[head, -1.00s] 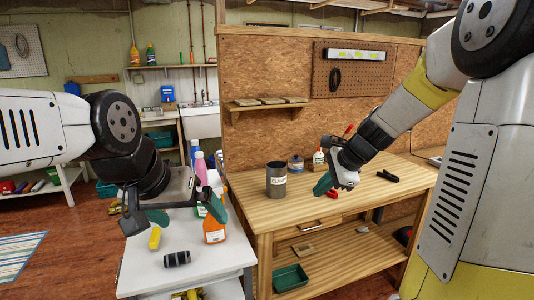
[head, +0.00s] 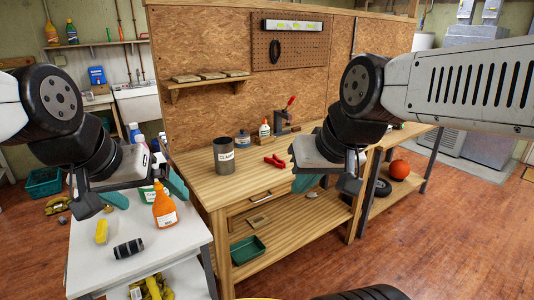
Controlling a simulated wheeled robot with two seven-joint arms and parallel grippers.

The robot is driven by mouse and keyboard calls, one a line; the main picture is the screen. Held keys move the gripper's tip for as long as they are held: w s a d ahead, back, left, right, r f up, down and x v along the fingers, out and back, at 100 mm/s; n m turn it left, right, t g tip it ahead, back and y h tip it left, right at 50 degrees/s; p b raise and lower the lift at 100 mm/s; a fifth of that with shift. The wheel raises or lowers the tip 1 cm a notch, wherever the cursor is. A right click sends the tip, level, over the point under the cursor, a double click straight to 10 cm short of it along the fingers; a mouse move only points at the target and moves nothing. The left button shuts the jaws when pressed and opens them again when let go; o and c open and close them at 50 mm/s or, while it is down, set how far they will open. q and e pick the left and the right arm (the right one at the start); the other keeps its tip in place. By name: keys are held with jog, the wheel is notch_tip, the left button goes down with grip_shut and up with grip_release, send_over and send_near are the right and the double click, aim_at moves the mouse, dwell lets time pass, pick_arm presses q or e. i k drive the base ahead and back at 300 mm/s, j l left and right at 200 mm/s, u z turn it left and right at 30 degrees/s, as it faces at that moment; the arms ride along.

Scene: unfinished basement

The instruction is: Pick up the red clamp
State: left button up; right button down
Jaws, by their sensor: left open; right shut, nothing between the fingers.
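The red clamp (head: 274,162) lies on the wooden workbench top (head: 205,180), right of the dark grey can (head: 223,155). My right gripper (head: 306,182) is shut and empty, just right of the clamp in the picture and in front of the bench's right part. It does not touch the clamp. My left gripper (head: 128,196) is open and empty over the white side table (head: 165,250), away from the clamp.
A jar (head: 242,139), a glue bottle (head: 264,128) and a red-handled tool (head: 284,118) stand behind the clamp. An orange spray bottle (head: 164,210), a yellow block (head: 101,231) and a black cylinder (head: 128,248) are on the white table. A basketball (head: 399,170) sits at the right.

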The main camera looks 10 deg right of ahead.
aim_at(276, 162)
jog(key=z, duration=0.4)
jog(key=i+l+u, duration=0.1)
jog(key=i+u, duration=0.25)
jog(key=i+l+u, duration=0.15)
jog(key=i+u, duration=0.2)
jog(key=i+l+u, duration=0.25)
jog(key=u, duration=0.15)
